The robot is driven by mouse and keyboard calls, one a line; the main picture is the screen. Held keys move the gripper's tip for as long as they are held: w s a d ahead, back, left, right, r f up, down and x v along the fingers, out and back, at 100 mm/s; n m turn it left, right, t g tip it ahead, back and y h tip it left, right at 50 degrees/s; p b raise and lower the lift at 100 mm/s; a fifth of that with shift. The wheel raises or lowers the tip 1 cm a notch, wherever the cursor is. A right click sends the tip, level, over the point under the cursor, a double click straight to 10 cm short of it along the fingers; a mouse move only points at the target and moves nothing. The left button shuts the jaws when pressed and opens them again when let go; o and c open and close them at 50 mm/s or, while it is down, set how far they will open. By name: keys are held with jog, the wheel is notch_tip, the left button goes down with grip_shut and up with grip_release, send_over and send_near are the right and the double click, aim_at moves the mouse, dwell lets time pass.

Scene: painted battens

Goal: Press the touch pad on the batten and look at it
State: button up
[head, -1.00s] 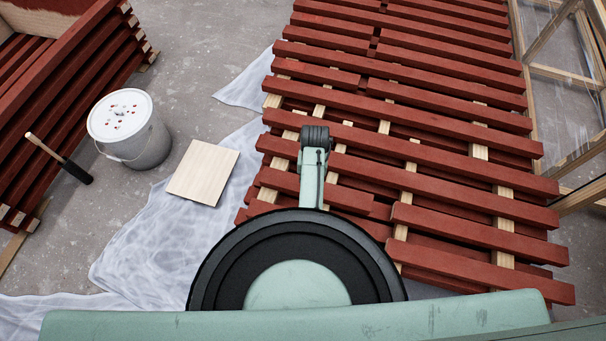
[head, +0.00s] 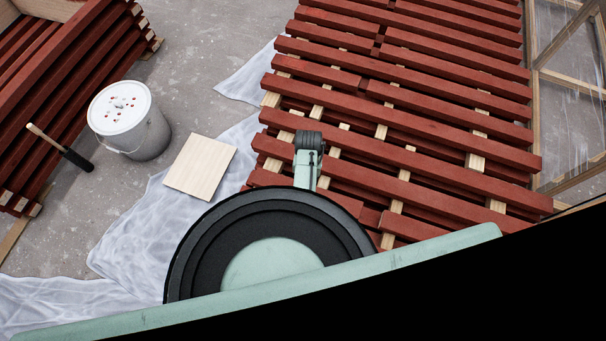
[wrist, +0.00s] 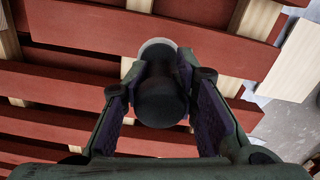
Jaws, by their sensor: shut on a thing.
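In the wrist view, my gripper (wrist: 162,82) is shut on the touch pad (wrist: 161,104), which shows as a dark rounded knob with a pale round edge beyond it. The pad is over the red battens (wrist: 70,88); its far face is hidden, and I cannot tell whether it touches a batten. In the head view, the red battens (head: 410,105) lie in rows across pale wooden strips. My arm reaches over their near left side there, and the gripper's fingers and the pad are not visible.
A white lidded bucket (head: 130,122), a pale square board (head: 200,167) and a dark-ended brush (head: 62,148) are left of the battens, near plastic sheeting (head: 130,235). More red battens are stacked at upper left (head: 85,80). A wood-framed clear panel (head: 570,110) stands right.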

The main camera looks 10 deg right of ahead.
jog(key=shift+f+b, duration=2.7)
jog(key=shift+f, duration=0.35)
jog(key=shift+f, duration=0.5)
dwell(0.4)
notch_tip(320, 180, up, 5)
jog(key=p, duration=0.5)
jog(key=shift+r, duration=1.05)
